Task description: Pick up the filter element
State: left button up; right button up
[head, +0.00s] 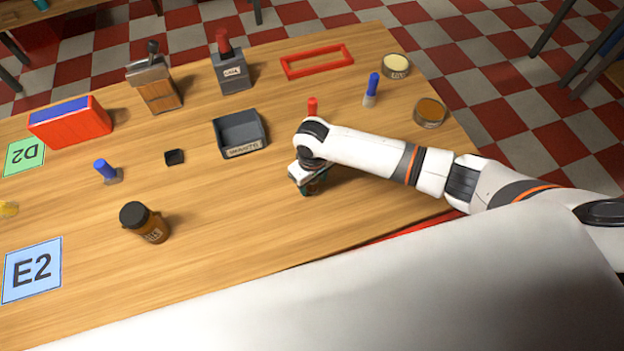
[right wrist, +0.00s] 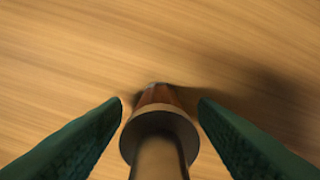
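My right gripper (head: 308,184) is low over the table, right of the dark grey tray, and points down. In the right wrist view its two green fingers (right wrist: 160,105) stand apart on either side of a small brownish piece (right wrist: 160,138). That piece has a stem, a wide round collar and a red-brown far end. A narrow gap seems to show between each finger and the collar. It appears to be the filter element, but no label shows. In the head view my gripper and arm hide it. My left gripper is out of view.
A dark grey tray (head: 257,131) and a red peg (head: 312,104) are close by. A blue-topped peg (head: 372,88), round tins (head: 430,112) and a red frame (head: 318,50) lie beyond. The front middle of the table is clear.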

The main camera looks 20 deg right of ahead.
jog(key=c, duration=0.9)
jog(key=shift+r, duration=0.1)
jog(key=shift+c, duration=0.2)
